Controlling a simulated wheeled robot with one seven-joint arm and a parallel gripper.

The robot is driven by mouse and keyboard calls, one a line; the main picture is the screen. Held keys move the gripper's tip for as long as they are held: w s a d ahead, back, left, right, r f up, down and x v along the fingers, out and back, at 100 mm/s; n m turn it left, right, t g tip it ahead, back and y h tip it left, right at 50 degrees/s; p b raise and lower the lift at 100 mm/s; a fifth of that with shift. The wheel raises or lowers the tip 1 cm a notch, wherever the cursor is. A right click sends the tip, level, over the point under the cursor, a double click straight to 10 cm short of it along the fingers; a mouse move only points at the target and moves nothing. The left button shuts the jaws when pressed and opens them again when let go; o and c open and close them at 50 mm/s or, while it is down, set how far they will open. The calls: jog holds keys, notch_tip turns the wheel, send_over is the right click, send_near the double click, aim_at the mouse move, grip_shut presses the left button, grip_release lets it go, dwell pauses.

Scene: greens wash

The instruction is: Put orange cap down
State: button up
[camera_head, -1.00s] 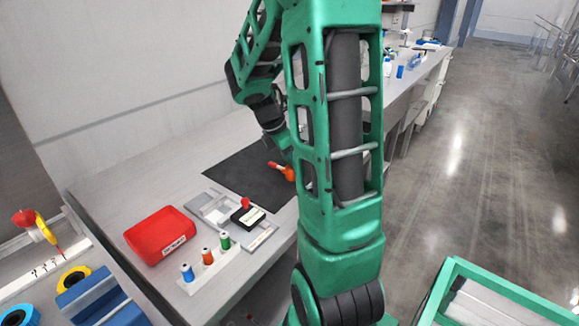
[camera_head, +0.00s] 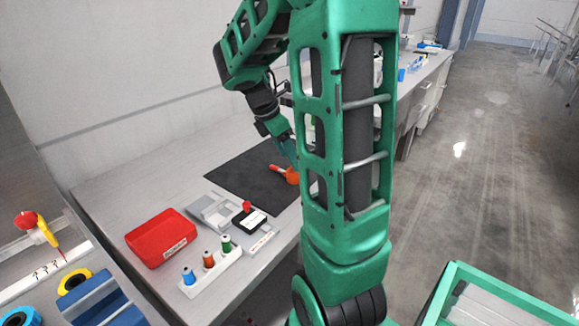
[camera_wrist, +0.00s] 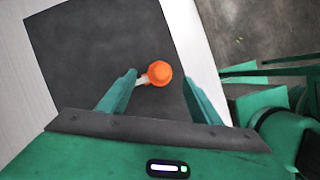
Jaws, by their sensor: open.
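The orange cap (camera_head: 291,176) is on the dark mat (camera_head: 238,178), near the mat's right side. My gripper (camera_wrist: 158,82) is open, with one green finger on each side of the cap in that view. The fingers look apart from it, and their height above the mat is hard to tell. In the head view my gripper (camera_head: 288,152) points down just above the cap, partly hidden by my arm.
The mat's left part is clear. A wall runs behind the table.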

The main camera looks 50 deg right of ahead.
jog(key=s+v, duration=0.1)
jog(key=v, duration=0.5)
jog(key=s+a+f+m+t+y, duration=0.1)
jog(key=s+a+f+m+y, duration=0.1)
jog(key=s+a+m, duration=0.4)
jog(key=s+a+f+m+y, duration=0.2)
jog(key=s+a+f+m, duration=0.2)
jog(key=s+a+m, duration=0.3)
jog(key=shift+s+m+t, duration=0.4)
jog(key=shift+s+m, duration=1.85)
jog(key=shift+m, duration=1.15)
jog(key=shift+f, duration=0.15)
